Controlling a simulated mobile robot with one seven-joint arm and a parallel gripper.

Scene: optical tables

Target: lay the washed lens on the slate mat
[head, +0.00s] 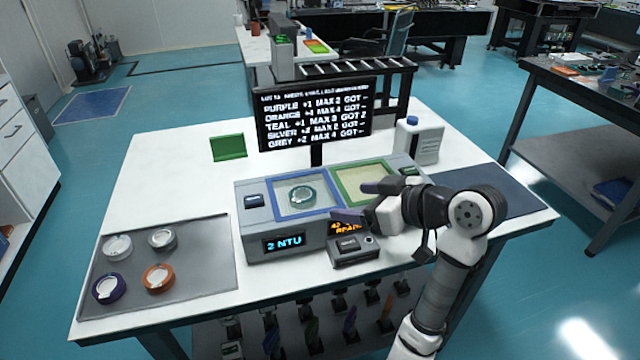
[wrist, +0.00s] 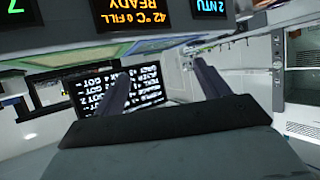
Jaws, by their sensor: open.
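A teal-ringed lens (head: 302,196) lies in the blue-framed basin (head: 275,202) of the grey washing unit. My gripper (head: 350,201) is open and empty, to the right of the lens and in front of the green-framed basin (head: 340,182). Its two fingers also show apart in the wrist view (wrist: 162,78), with nothing between them. The slate mat (head: 505,188) lies on the right end of the table, partly hidden by my arm. Its visible part is bare.
A grey tray (head: 205,272) at left holds several lenses. A screen (head: 315,118) stands behind the unit and lists TEAL as GOT 2. A white bottle (head: 419,140) stands behind my arm. A small box (head: 352,250) sits before the unit, whose display reads 2 NTU.

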